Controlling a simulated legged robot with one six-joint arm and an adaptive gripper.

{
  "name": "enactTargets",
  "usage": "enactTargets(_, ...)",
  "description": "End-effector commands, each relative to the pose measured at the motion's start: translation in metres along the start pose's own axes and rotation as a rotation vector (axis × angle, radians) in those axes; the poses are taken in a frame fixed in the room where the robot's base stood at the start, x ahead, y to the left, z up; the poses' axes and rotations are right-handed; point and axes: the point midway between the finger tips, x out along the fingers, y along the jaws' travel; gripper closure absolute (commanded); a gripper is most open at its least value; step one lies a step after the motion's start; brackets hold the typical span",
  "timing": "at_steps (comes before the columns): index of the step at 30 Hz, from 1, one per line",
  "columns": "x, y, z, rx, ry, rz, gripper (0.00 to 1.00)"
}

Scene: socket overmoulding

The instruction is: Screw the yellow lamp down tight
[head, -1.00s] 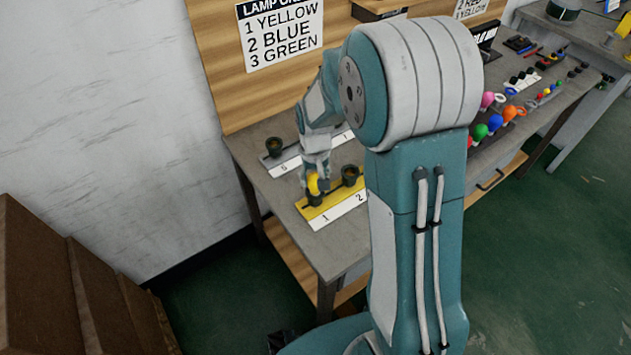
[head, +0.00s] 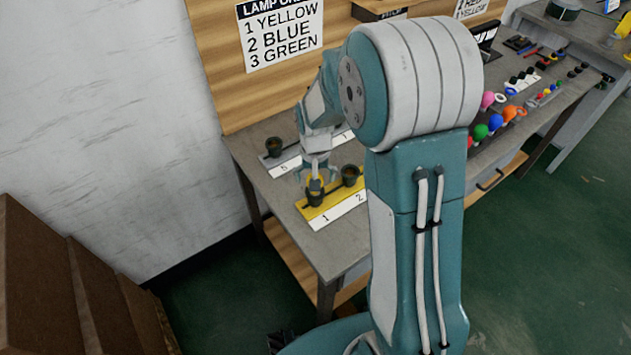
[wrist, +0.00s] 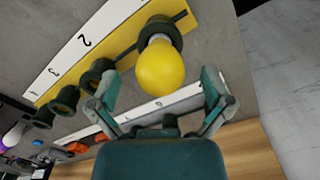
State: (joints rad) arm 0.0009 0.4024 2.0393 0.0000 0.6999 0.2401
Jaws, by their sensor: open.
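The yellow lamp (wrist: 160,70) stands in the end socket (wrist: 163,32) of the yellow strip (wrist: 128,62) in the wrist view. In the head view that socket (head: 315,199) is by the label 1, and the lamp is mostly hidden by my gripper (head: 315,180). My gripper (wrist: 160,77) is open, with one finger on each side of the lamp's bulb and a visible gap on both sides.
An empty socket (head: 350,175) is beside the lamp on the strip, by label 2. Behind is a grey strip with another socket (head: 273,147). Several coloured lamps (head: 495,122) lie to the right. The lamp order sign (head: 281,33) reads 1 yellow, 2 blue, 3 green.

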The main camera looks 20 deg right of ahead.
Motion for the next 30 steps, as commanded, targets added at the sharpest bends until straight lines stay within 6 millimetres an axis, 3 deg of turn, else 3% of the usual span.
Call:
enactTargets(7,-0.017,0.000,-0.001,0.000,0.004,-0.001,0.00)
enactTargets(21,-0.106,-0.001,-0.002,0.000,0.003,0.000,0.00)
enactTargets(30,-0.119,-0.001,-0.001,0.000,-0.002,0.001,0.00)
